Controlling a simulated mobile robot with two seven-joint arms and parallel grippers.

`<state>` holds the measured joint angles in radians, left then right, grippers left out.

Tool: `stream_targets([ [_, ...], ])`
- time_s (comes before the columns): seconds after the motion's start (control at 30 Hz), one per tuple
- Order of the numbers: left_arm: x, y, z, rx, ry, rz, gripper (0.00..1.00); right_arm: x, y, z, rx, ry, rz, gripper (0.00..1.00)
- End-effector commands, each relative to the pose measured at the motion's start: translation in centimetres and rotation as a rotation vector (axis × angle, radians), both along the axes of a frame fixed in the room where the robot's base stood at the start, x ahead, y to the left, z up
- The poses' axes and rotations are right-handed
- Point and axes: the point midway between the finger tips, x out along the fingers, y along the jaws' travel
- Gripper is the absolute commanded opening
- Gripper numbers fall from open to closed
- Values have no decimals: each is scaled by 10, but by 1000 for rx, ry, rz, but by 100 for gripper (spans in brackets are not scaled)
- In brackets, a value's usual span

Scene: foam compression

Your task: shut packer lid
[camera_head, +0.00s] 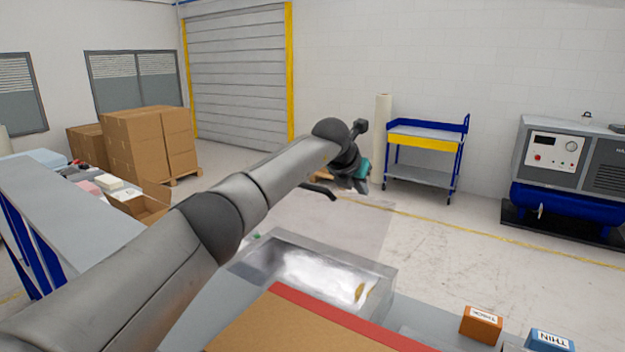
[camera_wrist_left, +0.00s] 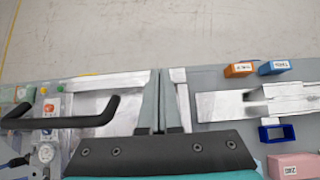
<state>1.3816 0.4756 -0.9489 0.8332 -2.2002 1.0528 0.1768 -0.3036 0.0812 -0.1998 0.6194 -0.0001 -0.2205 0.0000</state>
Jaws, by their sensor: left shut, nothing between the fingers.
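The packer (camera_head: 385,290) is a grey metal box with a shiny open-topped hollow, low in the middle of the head view. It also shows in the left wrist view (camera_wrist_left: 135,82), left of the fingers. A black bar handle (camera_wrist_left: 70,121) lies left of the fingers there, apart from them. In the head view part of a black handle (camera_head: 318,190) shows beyond my left arm. My right gripper is out of view.
A brown red-edged panel (camera_head: 310,325) is at the near edge. An orange box (camera_head: 481,324) and a blue box (camera_head: 549,340) stand at right. A blue square frame (camera_wrist_left: 277,135) and pink block (camera_wrist_left: 295,165) are lower right in the wrist view. Floor beyond is clear.

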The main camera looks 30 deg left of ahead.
Motion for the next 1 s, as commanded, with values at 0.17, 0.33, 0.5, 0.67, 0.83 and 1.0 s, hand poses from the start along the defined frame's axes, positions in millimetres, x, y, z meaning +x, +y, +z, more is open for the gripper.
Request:
stream_targets([
  [0.17,6,-1,-4,0,-1,0,0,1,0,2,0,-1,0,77],
  [0.33,9,-1,-7,-1,-1,0,0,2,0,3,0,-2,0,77],
  [0.5,9,-1,-8,-1,-1,-1,0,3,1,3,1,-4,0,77],
  [0.67,9,-1,-8,-1,-1,-1,0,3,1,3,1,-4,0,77],
  [0.83,9,-1,-7,-1,0,0,0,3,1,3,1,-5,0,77],
  [1.0,7,6,3,0,-1,0,0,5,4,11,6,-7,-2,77],
])
